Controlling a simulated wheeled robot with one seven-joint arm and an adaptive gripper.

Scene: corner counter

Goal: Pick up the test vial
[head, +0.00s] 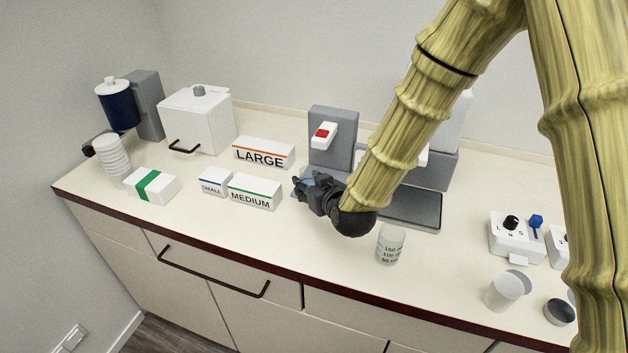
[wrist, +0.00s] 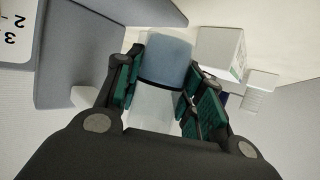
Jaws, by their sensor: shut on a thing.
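The test vial (wrist: 166,62) shows in the wrist view between my gripper's fingers. It has a blue-grey upper part, a dark band and a pale, clear-looking lower part. My gripper (wrist: 163,88) is shut on it, with green pads on both sides. In the head view my gripper (head: 306,184) is over the middle of the counter, in front of the grey machine with the red button. A small bluish part of the vial (head: 309,178) shows at its fingers; the rest is hidden. I cannot tell whether the vial touches the counter.
MEDIUM box (head: 254,192), SMALL box (head: 215,181) and LARGE box (head: 263,153) stand left of my gripper. The grey machine (head: 331,142) is close behind it. A clear measuring beaker (head: 390,245) stands to the right, near the front edge. Open counter lies in front.

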